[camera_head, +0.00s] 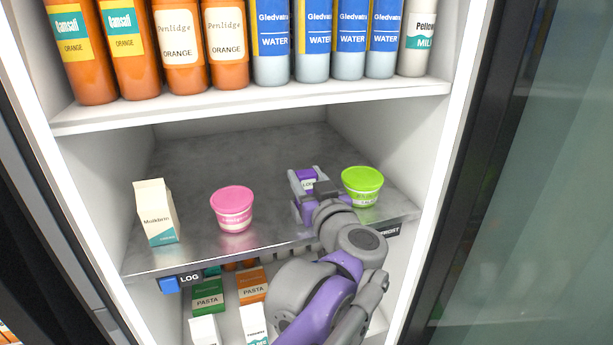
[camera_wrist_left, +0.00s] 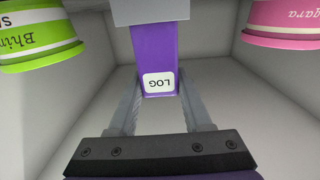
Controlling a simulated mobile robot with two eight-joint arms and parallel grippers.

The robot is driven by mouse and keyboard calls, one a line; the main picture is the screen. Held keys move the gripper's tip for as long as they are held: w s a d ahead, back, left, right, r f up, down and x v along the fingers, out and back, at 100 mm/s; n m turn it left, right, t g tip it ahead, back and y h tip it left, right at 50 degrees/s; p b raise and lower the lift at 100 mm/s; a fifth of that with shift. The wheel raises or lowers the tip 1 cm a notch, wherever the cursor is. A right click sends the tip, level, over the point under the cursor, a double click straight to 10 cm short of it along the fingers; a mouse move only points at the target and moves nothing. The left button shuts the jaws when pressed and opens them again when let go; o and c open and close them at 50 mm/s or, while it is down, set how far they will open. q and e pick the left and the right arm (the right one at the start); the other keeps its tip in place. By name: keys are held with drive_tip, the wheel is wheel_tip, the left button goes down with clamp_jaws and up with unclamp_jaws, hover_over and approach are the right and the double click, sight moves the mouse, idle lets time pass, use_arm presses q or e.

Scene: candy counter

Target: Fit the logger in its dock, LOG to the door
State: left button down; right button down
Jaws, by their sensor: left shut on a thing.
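The logger (camera_head: 308,176) is a purple block with a white label, held above the middle shelf near the green tub. In the left wrist view the logger (camera_wrist_left: 153,50) shows its LOG label upside down, facing the wrist camera. My left gripper (camera_head: 306,189) is shut on it, one finger on each side. A grey block (camera_wrist_left: 150,11) covers the logger's far end in that view; I cannot tell if it is the dock. A black LOG tag (camera_head: 189,278) beside a blue piece (camera_head: 168,285) is on the shelf's front edge at left. My right gripper is out of view.
A green tub (camera_head: 361,189) stands close right of the gripper. A pink tub (camera_head: 232,211) and a milk carton (camera_head: 156,213) stand to its left. Bottles line the shelf above (camera_head: 260,107). Another black tag (camera_head: 388,231) is on the edge at right. The shelf's back is clear.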

use_arm(q)
drive_tip(key=shift+f+b, duration=0.6)
drive_tip(key=shift+f, duration=0.4)
idle(0.6)
idle(0.8)
drive_tip(key=c, duration=0.5)
unclamp_jaws()
drive_tip(key=shift+r+p, duration=0.65)
drive_tip(key=shift+r, duration=0.4)
drive_tip(key=o, duration=0.5)
